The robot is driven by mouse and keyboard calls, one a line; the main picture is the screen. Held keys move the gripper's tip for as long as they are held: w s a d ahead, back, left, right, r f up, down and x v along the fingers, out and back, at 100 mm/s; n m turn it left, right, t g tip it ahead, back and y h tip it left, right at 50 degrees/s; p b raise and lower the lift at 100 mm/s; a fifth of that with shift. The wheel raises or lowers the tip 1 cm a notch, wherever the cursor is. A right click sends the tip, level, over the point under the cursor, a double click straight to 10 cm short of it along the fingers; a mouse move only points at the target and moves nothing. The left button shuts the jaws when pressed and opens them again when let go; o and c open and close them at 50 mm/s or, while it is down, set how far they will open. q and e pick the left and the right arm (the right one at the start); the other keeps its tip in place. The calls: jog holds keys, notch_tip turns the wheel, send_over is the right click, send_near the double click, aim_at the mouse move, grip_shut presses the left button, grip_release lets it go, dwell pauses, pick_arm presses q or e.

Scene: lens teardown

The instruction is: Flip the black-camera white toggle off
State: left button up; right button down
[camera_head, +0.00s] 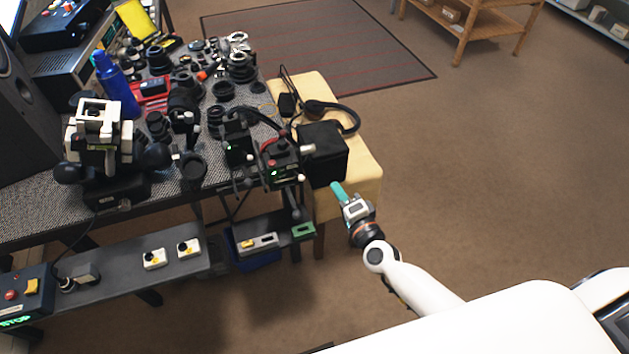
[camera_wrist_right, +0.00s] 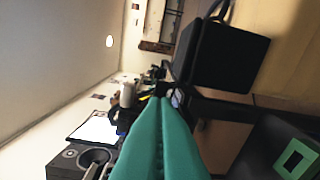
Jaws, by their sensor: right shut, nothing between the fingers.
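A black camera-like device (camera_head: 283,170) with a red part on top and a small green light stands at the table's right front corner. Small white knobs or levers show on its right side; I cannot tell which one is the toggle (camera_head: 308,149). A similar black device (camera_head: 237,140) stands to its left. My right gripper (camera_head: 336,186), with teal fingers, is to the right of and a little below the device, apart from it. Its fingers are shut and empty. In the right wrist view the fingertips (camera_wrist_right: 160,98) point toward dark, small, unclear shapes. My left gripper is not in view.
A black box (camera_head: 322,153) and headphones (camera_head: 340,113) lie on a yellow-topped stool (camera_head: 365,165) just beyond my right gripper. The box looms large in the wrist view (camera_wrist_right: 226,55). Lenses crowd the table. A lower shelf (camera_head: 120,262) carries switches. Floor on the right is clear.

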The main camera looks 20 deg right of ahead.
aim_at(299, 176)
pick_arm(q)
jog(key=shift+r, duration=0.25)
pick_arm(e)
jog(key=w+a+f, duration=0.1)
jog(key=w+a, duration=0.3)
jog(key=w, duration=0.1)
jog(key=shift+w+a, duration=0.15)
jog(key=shift+a, duration=0.1)
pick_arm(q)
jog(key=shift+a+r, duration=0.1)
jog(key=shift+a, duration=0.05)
